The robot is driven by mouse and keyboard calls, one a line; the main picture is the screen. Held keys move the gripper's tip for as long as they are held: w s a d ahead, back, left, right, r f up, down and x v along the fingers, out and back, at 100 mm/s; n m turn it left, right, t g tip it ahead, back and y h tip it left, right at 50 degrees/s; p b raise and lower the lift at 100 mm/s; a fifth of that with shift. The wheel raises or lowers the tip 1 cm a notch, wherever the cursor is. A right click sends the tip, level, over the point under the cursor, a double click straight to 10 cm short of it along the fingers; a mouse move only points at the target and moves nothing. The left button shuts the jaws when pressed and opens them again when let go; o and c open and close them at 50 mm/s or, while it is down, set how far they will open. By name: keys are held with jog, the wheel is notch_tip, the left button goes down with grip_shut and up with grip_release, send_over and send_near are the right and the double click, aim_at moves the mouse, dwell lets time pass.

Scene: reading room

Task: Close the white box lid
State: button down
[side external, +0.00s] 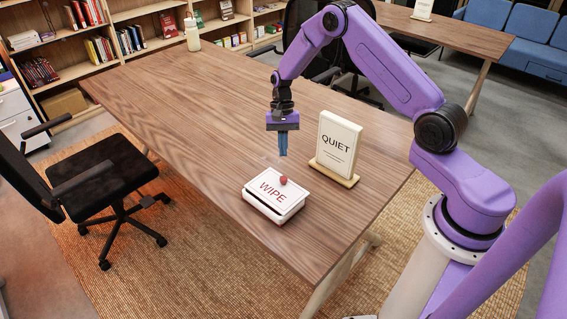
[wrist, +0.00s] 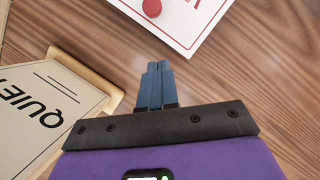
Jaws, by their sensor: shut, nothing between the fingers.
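The white box (side external: 268,211) stands near the front edge of the wooden table. Its white lid (side external: 262,188) has red WIPE lettering and a red knob (side external: 283,180). The lid lies over the box, with a dark gap showing under its near left edge. In the wrist view part of the lid (wrist: 187,22) and the knob (wrist: 152,8) show at the top; the rest is cut off. My gripper (side external: 283,153) points down above the table, behind the box and apart from it. In the wrist view its blue fingers (wrist: 157,68) are together and empty.
A QUIET sign (side external: 338,143) on a wooden base stands on the table just right of my gripper, and at the left of the wrist view. A pale bottle (side external: 192,34) stands at the far table end. The table (side external: 190,120) left of my gripper is clear.

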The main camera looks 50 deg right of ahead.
aim_at(278, 183)
jog(key=s+a+f, duration=0.2)
jog(key=shift+s+a+f, duration=0.1)
jog(key=shift+s+a, duration=0.15)
jog(key=shift+s, duration=0.05)
jog(key=shift+s+a, duration=0.4)
jog(key=shift+a, duration=0.05)
jog(key=shift+a, duration=1.2)
jog(key=shift+w+d, duration=0.1)
